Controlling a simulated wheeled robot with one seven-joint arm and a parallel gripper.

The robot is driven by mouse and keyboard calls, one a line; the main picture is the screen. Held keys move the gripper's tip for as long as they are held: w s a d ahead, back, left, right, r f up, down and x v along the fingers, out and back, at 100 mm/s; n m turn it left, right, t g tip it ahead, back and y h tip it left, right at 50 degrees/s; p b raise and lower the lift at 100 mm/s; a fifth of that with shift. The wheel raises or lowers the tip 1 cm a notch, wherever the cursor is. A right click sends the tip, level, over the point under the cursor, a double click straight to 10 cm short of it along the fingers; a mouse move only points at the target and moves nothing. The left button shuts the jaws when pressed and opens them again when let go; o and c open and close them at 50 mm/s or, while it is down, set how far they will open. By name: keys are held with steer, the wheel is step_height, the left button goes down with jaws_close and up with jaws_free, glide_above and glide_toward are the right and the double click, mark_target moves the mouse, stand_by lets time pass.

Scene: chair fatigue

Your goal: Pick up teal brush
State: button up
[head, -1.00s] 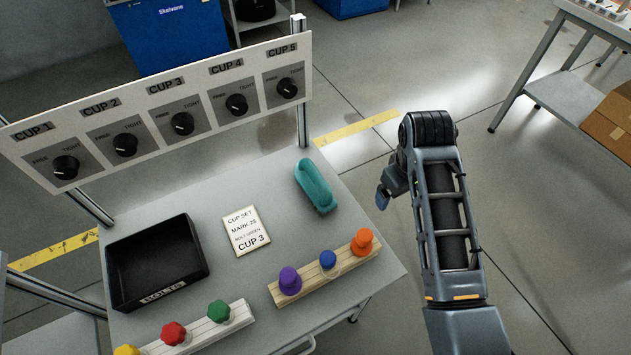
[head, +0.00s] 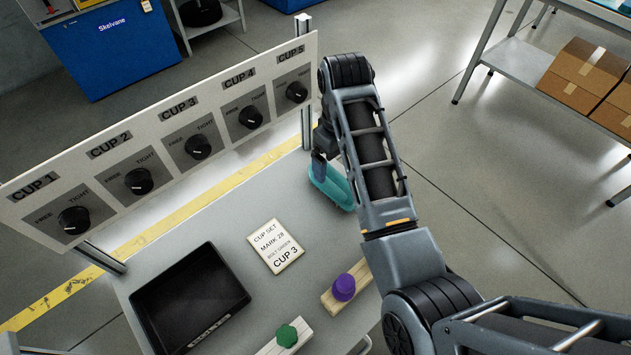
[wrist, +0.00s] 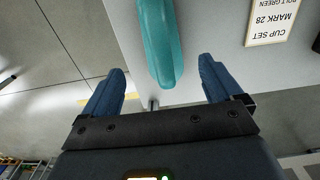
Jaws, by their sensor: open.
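The teal brush (head: 330,186) lies on the grey table near its far right edge, partly hidden behind my arm in the head view. My gripper (wrist: 161,75) is open and empty, with one finger on each side of the brush's line. In the head view my gripper (head: 320,168) is over the brush, mostly hidden by the arm.
A panel of cup dials (head: 170,150) stands along the table's back edge. A black tray (head: 190,305), a card reading CUP 3 (head: 276,246) and a wooden rack with a purple knob (head: 343,288) are on the table. A green knob (head: 287,336) is nearer the front.

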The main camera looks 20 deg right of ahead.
mark_target(334, 173)
steer(key=f, duration=0.7)
steer(key=shift+a+f, duration=0.2)
steer(key=shift+f, duration=0.05)
steer(key=c, duration=1.2)
